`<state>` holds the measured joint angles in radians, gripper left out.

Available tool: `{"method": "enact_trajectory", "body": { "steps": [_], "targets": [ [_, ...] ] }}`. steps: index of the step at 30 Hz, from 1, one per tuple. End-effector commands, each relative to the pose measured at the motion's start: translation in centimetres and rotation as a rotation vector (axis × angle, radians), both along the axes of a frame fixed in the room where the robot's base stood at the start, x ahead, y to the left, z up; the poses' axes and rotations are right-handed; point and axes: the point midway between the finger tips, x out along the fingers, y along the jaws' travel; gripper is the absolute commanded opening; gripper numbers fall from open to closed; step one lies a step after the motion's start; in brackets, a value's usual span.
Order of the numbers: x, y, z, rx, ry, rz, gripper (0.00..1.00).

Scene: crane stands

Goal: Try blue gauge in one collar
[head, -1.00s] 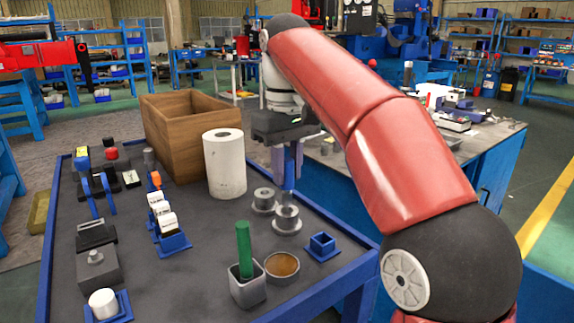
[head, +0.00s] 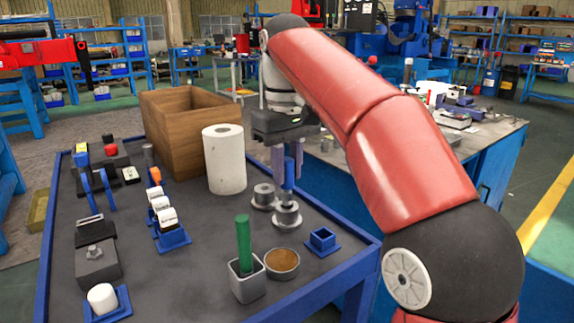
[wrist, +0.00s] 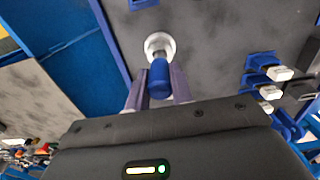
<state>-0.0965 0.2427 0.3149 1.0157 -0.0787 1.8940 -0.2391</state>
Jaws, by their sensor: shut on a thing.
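My gripper (head: 288,166) is shut on the blue gauge (head: 288,174), which is upright with its blue handle between the fingers. The gauge's grey lower end meets the top of the front steel collar (head: 287,216); how deep it sits in the bore I cannot tell. The other steel collar (head: 264,197) stands just behind and to the left, with nothing in it that I can see. The wrist view shows the blue gauge (wrist: 160,78) between the finger pads, its lower end over or in the pale collar (wrist: 158,43).
A green gauge (head: 243,243) stands in a square grey cup (head: 248,286) beside a round brown-filled dish (head: 282,264). An empty blue square holder (head: 322,241) is at right. A paper roll (head: 224,160) and wooden crate (head: 185,130) stand behind, left of my gripper.

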Motion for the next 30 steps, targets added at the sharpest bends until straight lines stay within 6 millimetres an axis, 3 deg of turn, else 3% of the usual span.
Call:
{"method": "enact_trajectory", "body": {
  "steps": [30],
  "targets": [
    [0.0,0.0,-1.6,0.001,-0.001,0.0,0.0]
  ]
}}
